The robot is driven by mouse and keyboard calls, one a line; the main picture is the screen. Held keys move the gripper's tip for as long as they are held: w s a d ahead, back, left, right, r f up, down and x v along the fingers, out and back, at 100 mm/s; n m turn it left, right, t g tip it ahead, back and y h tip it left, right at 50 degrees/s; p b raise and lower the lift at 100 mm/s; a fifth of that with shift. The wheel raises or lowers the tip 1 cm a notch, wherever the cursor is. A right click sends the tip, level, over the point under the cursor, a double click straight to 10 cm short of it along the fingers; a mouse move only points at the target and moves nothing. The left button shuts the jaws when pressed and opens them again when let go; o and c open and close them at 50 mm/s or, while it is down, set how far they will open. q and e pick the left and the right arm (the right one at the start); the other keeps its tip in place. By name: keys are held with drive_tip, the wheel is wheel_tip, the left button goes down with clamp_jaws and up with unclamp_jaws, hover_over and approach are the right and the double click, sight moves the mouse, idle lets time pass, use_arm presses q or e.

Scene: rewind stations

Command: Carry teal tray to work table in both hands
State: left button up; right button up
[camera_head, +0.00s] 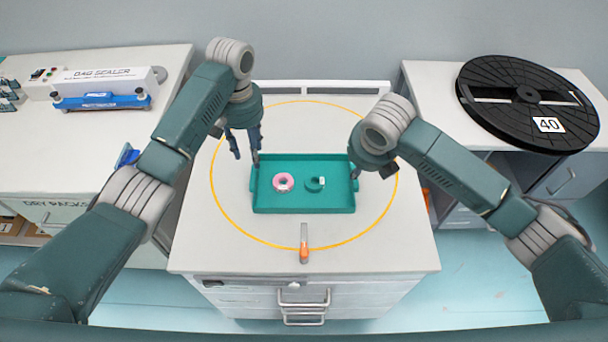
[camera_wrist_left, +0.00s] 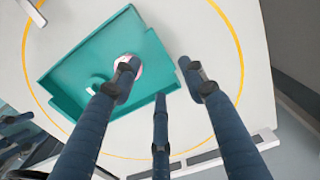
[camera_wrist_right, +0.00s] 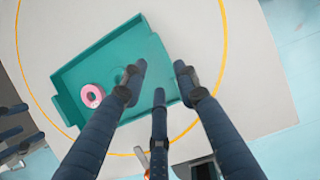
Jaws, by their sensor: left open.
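The teal tray (camera_head: 332,203) lies flat on the white work table (camera_head: 375,245), inside a yellow ring. It holds a pink ring-shaped roll (camera_head: 283,182) and a small teal ring with a white piece (camera_head: 315,184). My left gripper (camera_head: 246,150) is open above the tray's left end; in the left wrist view its fingers (camera_wrist_left: 157,85) are spread and empty. My right gripper (camera_wrist_right: 158,85) has spread fingers at the tray's right end; in the head view my right wrist partly hides them. Whether any fingertip touches the tray I cannot tell.
An orange-and-grey tool (camera_head: 304,245) lies at the table's front edge. A bag sealer (camera_head: 105,82) stands on the left counter (camera_head: 60,160). A large black reel (camera_head: 527,95) marked 40 lies on the right counter. The table around the tray is mostly clear.

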sight(255, 175)
drive_tip(key=shift+s+r, duration=0.15)
drive_tip(key=shift+s, duration=0.2)
use_arm(q)
drive_tip(key=f, duration=1)
drive_tip(key=shift+s+f, duration=0.2)
drive_tip(key=shift+f, duration=0.15)
use_arm(e)
drive_tip(key=x, duration=1.1)
drive_tip(key=shift+w, duration=0.15)
use_arm(q)
drive_tip(key=c, duration=0.7)
use_arm(e)
drive_tip(key=c, duration=0.7)
use_arm(q)
clamp_jaws()
use_arm(e)
clamp_jaws()
use_arm(q)
drive_tip(key=shift+r, duration=0.1)
use_arm(e)
drive_tip(key=shift+r, duration=0.1)
